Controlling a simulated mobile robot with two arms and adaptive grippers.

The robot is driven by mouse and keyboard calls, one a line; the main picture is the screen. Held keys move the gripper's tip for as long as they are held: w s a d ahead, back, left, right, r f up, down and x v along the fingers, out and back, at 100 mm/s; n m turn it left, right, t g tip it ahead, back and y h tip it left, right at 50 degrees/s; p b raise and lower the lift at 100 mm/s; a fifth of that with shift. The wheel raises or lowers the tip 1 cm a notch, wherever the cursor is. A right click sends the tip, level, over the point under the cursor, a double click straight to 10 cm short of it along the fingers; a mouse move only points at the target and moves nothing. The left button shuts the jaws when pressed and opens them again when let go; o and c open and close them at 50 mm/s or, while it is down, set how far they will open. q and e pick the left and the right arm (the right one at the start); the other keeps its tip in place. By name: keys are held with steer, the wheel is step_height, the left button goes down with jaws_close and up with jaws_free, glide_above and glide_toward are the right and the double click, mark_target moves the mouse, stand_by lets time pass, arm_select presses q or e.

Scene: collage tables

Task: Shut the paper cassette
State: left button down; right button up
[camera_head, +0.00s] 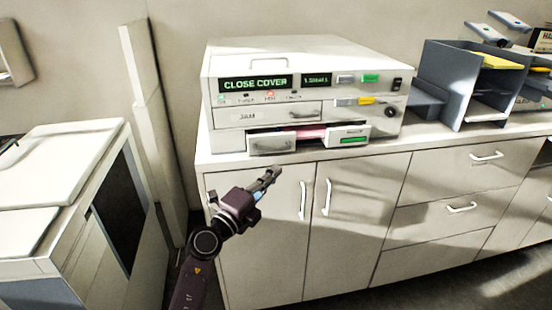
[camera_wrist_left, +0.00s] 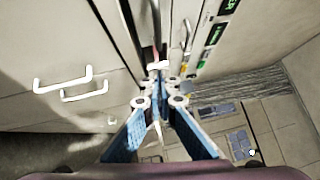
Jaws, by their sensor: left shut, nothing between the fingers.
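The printer (camera_head: 300,65) is a white box on the cabinet top, with a "CLOSE COVER" display. At its lower left the paper cassette (camera_head: 271,147), a pale front with a handle, juts out of its slot. Something pink shows in the gap beside it. My left gripper (camera_head: 272,173) is shut and empty, in front of the cabinet and just below the cassette front, apart from it in the head view. In the left wrist view its fingertips (camera_wrist_left: 158,68) are together; they hide part of what lies beyond, so I cannot tell contact there. My right gripper is not in view.
Cabinet doors (camera_head: 335,215) with handles stand below the printer. A grey paper sorter (camera_head: 440,85) is to its right on the cabinet top. Another white machine (camera_head: 60,165) stands at the left, with a narrow upright panel (camera_head: 150,110) between.

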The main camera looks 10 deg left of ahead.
mark_target(278, 144)
arm_select(q)
steer(key=w+r+b, duration=0.1)
steer(key=w, duration=0.5)
steer(key=shift+w, duration=0.15)
steer(key=w, duration=0.2)
steer(key=w+a+b, duration=0.1)
steer(key=w, duration=0.1)
steer(key=shift+w+a, duration=0.15)
steer(key=shift+a, duration=0.05)
steer(key=shift+w+a+b, duration=0.1)
steer(key=shift+w+b, duration=0.05)
steer(key=shift+b, duration=0.15)
steer(key=shift+r, duration=0.3)
steer(key=shift+a, duration=0.1)
